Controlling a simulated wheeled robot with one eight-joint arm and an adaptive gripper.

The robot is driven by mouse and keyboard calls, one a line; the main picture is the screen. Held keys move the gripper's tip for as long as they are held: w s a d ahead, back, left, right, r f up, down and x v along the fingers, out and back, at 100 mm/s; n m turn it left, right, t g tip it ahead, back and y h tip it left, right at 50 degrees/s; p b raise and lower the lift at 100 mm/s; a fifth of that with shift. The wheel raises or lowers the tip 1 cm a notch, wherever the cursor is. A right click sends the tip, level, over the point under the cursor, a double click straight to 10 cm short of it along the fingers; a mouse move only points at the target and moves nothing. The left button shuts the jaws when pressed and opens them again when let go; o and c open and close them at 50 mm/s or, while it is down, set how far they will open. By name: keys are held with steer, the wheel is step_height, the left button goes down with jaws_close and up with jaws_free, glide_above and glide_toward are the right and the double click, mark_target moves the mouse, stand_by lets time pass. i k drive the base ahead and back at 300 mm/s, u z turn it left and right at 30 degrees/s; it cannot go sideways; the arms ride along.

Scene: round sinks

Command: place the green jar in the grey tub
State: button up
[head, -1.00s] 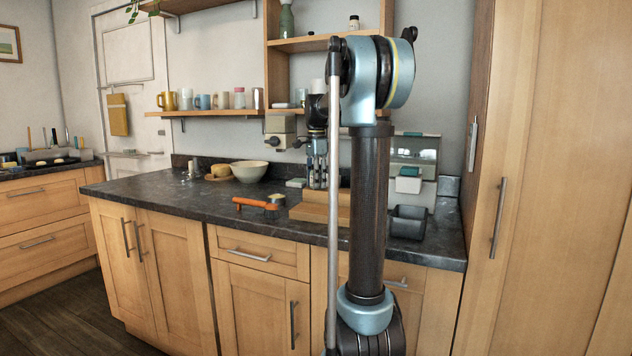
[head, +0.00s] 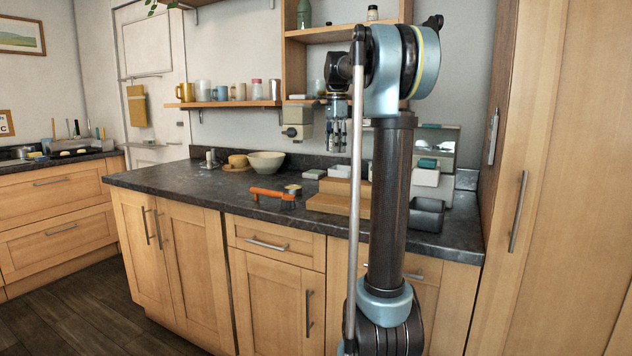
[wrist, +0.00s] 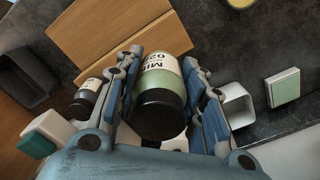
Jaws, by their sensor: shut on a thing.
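The green jar (wrist: 160,82) has a white label and a black lid. My gripper (wrist: 168,98) is shut on it, one finger on each side, with the black lid toward the wrist camera. In the head view my gripper (head: 337,140) hangs above the back of the counter, and I cannot make out the jar there. The grey tub (head: 427,214) stands on the counter right of my arm and the wooden block. It is dark, open-topped and looks empty. It also shows at the left edge of the wrist view (wrist: 27,77), away from the jar.
A stepped wooden block (head: 325,204) lies between gripper and tub. Behind it are white boxes, one with a teal top (wrist: 45,136), and a small black-lidded jar (wrist: 88,94). An orange-handled tool (head: 272,194) and pale bowl (head: 265,163) stand left. A shelf (head: 240,104) runs behind.

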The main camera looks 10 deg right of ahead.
mark_target(424, 226)
steer(key=k, duration=1.5)
